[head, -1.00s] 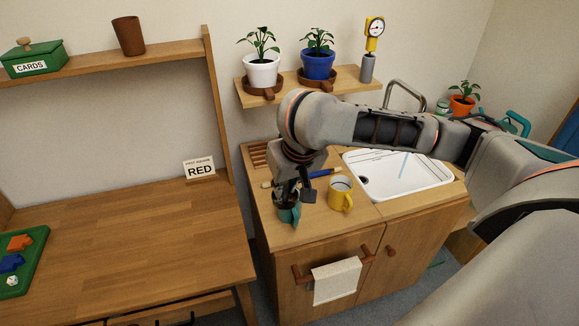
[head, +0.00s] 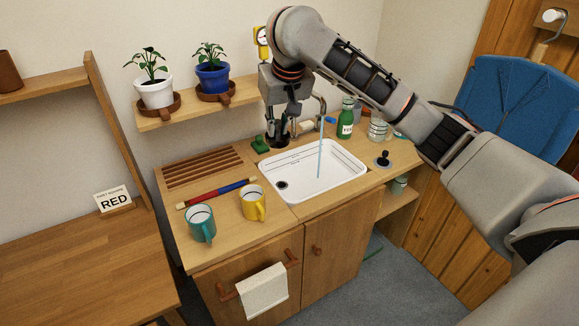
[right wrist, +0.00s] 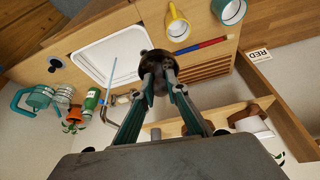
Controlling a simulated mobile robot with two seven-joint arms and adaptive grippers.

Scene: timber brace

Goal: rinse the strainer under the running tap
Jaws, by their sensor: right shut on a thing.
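My right gripper (head: 279,134) is shut on a small dark round thing (head: 277,142), which looks like the strainer, held by the back-left edge of the white sink (head: 354,180). In the right wrist view the dark thing (right wrist: 152,64) sits between the fingertips, partly hidden by them. A thin blue stream of water (head: 319,160) falls into the sink from the tap (head: 322,104), to the right of the gripper. The stream also shows in the right wrist view (right wrist: 112,70), apart from the held thing. The left gripper is out of view.
A teal mug (head: 201,224) and a yellow mug (head: 252,203) stand on the left counter, by a red-and-blue rod (head: 216,193). A green bottle (head: 345,120) and glass jar (head: 377,128) stand behind the sink. A dark knobbed disc (head: 383,160) lies to its right. A plant shelf (head: 190,112) hangs behind.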

